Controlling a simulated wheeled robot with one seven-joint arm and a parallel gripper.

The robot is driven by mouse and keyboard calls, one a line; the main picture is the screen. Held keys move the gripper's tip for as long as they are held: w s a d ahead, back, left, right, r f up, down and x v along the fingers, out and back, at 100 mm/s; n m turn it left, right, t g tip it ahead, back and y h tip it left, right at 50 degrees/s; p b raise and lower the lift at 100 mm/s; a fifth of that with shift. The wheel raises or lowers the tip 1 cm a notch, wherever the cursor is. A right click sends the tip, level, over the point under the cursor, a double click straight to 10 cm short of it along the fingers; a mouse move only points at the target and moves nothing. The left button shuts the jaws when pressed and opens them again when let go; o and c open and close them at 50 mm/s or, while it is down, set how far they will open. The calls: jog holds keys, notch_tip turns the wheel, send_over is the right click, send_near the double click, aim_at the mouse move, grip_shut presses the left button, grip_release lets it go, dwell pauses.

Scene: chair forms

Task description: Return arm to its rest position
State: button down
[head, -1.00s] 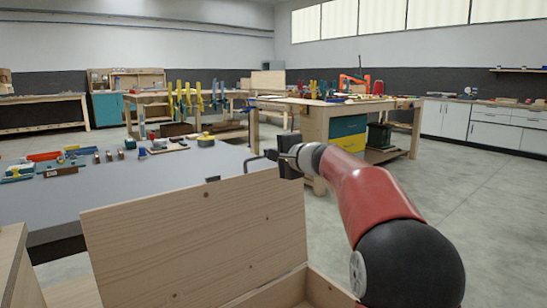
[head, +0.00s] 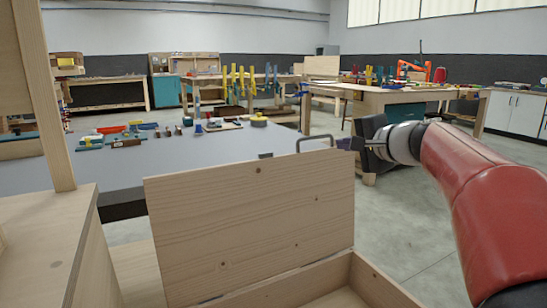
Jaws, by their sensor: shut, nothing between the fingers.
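My arm, red with a grey wrist, reaches in from the right in the head view. My gripper (head: 345,143) is at its end, small and dark, just above the top right corner of an open wooden lid (head: 250,215). It is shut and empty. A thin grey loop (head: 316,138) shows just left of it above the lid's top edge; I cannot tell what it is fixed to. The fingertips are too small to make out clearly.
The lid stands upright on a wooden chest (head: 375,280) right in front of me. A wooden post (head: 45,100) and cabinet (head: 60,250) stand close on the left. A grey table (head: 190,155) with tools lies behind the lid. Open floor (head: 405,225) shows at the right.

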jog(key=s+a+f+n+g, duration=0.3)
jog(key=s+a+f+n, duration=0.1)
jog(key=s+a+f, duration=0.4)
jog(key=s+d+f+n+g+h, duration=0.1)
jog(key=s+f+n+g+h, duration=0.1)
jog(key=s+f, duration=0.6)
jog(key=s+d+f+n+g+h, duration=0.1)
jog(key=s+f+n+g+h, duration=0.2)
jog(key=s+f, duration=0.6)
jog(key=s+n+h, duration=0.1)
jog(key=s+n, duration=0.1)
jog(key=s, duration=0.4)
jog(key=shift+s+n, duration=0.3)
jog(key=shift+n, duration=0.1)
